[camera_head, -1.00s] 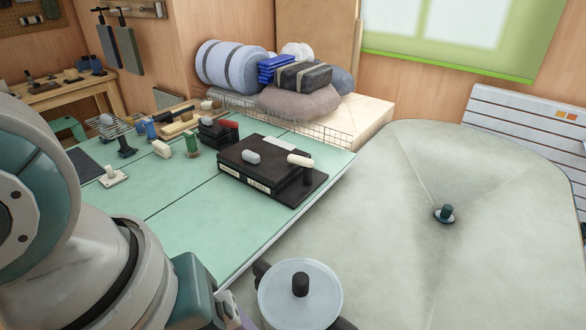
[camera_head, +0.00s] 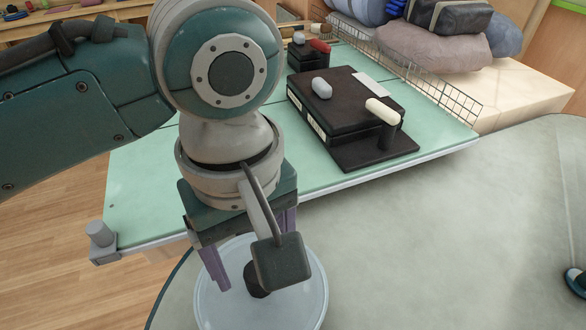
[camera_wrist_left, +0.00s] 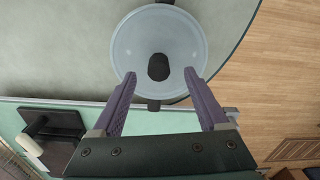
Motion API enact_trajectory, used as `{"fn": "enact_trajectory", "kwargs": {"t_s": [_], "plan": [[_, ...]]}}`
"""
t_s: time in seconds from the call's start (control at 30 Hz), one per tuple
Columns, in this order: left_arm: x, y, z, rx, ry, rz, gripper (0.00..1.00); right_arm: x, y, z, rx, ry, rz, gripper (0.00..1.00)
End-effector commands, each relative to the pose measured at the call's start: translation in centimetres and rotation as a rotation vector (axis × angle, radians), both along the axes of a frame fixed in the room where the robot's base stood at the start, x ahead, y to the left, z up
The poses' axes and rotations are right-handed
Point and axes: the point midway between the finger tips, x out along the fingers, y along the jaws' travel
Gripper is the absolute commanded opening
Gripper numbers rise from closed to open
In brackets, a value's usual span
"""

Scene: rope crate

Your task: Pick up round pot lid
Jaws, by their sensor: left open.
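The round pot lid (camera_head: 212,305) is a pale, translucent disc with a dark knob, low in the head view. In the left wrist view the lid (camera_wrist_left: 125,45) shows at the top, its dark knob (camera_wrist_left: 158,67) near its middle. Dark handle-like stubs stick out at its rim. My left gripper (camera_head: 255,272) is over the lid, its purple fingers pointing down. In the left wrist view the gripper (camera_wrist_left: 160,75) is open, fingertips either side of the knob, with gaps visible. Whether they are level with the knob is unclear. My wrist partly hides the lid. My right gripper is not in view.
A mint-green table (camera_head: 140,205) stands beyond the lid. It bears a black case (camera_head: 345,110) with a dark stand (camera_head: 388,134) beside it. A large grey-green surface (camera_head: 430,240) spreads to the right, mostly bare. A small dark-topped object (camera_head: 576,280) sits at the right edge.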

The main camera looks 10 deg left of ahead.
Motion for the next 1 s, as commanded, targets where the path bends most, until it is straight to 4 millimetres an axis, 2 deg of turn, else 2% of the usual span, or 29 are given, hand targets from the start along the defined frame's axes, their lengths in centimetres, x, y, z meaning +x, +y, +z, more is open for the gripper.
{"fn": "enact_trajectory", "kwargs": {"t_s": [0.4,0.67,1.0], "plan": [[0.5,0.4,-5.4,0.001,0.001,-0.002,0.77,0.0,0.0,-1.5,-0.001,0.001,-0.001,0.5],[0.5,0.4,-5.6,-0.001,-0.001,-0.002,0.77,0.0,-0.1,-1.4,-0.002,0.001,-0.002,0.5],[0.5,0.4,-5.6,-0.001,-0.001,-0.002,0.41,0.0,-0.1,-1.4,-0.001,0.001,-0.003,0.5]]}}
